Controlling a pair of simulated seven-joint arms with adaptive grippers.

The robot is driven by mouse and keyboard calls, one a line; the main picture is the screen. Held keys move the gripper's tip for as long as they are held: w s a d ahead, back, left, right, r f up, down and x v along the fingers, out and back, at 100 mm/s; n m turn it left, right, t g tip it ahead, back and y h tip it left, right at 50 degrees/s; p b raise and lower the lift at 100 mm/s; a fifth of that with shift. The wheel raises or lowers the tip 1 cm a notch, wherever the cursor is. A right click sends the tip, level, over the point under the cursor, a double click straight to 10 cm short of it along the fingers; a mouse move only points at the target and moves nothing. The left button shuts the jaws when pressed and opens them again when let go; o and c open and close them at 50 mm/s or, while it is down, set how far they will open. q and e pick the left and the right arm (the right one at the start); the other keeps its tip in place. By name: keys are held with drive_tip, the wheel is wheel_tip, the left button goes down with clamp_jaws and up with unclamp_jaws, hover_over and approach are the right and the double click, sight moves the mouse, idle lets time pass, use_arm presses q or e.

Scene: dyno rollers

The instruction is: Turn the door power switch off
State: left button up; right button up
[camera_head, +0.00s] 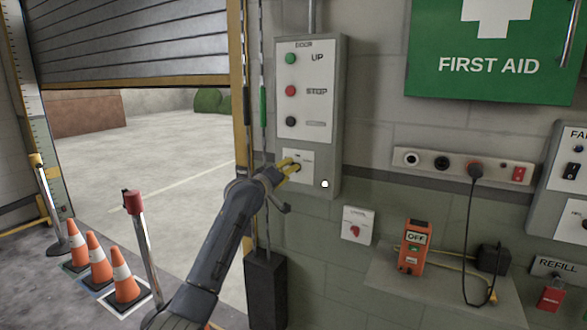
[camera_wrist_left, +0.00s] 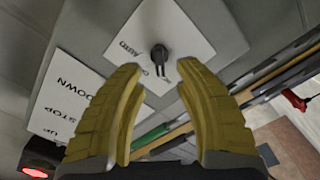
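The door control panel (camera_head: 325,150) is a grey wall box with green, red and black buttons marked UP and STOP; the black button's label is unclear in the head view. A small black rotary or key switch (camera_wrist_left: 159,54) sits on its lower white plate (camera_wrist_left: 120,30), which reads AUTO. My left gripper (camera_head: 291,166) is at this plate. In the left wrist view its yellow fingers (camera_wrist_left: 160,70) are open, one each side of the switch, with a gap to it. A separate white switch box (camera_head: 364,217) with a red knob is below the panel. My right gripper is not in view.
A socket strip (camera_head: 450,163) with a plugged-in black cable is to the right. An orange device marked OFF (camera_head: 413,247) and a black adapter (camera_head: 493,259) rest on a shelf. Orange cones (camera_head: 124,282) and a post (camera_head: 141,240) stand left, by the partly raised shutter (camera_head: 130,40).

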use_arm(q)
drive_tip(key=shift+x, duration=2.15)
drive_tip(key=shift+o, duration=0.2)
clamp_jaws()
